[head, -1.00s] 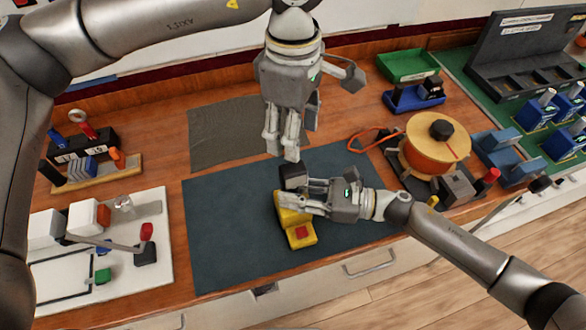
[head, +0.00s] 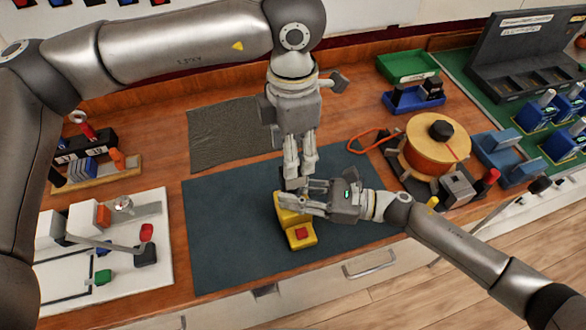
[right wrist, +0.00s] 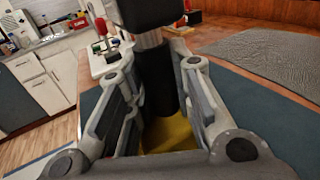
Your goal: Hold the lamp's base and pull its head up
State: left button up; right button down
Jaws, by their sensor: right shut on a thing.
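The lamp has a yellow base (head: 299,235) with a red button, and it stands on the dark mat. In the right wrist view a black cylinder (right wrist: 158,80) rises from the yellow part, with a short metal neck and the black head (right wrist: 150,12) above it. My right gripper (head: 300,200) comes from the right and is shut on the lamp's base, its fingers either side of the black cylinder. My left gripper (head: 300,170) points down from above at the lamp's head and mostly hides it in the head view. Whether its fingers touch the head is unclear.
The dark mat (head: 225,240) is clear around the lamp. A grey cloth (head: 225,140) lies behind it. An orange cable reel (head: 437,150) stands right, with blue and green trays (head: 407,66) behind. A white board (head: 140,275) with switches lies left.

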pick_arm(q)
notch_tip(320, 180, down, 7)
jog(key=shift+r, duration=0.1)
dwell(0.3)
grip_shut()
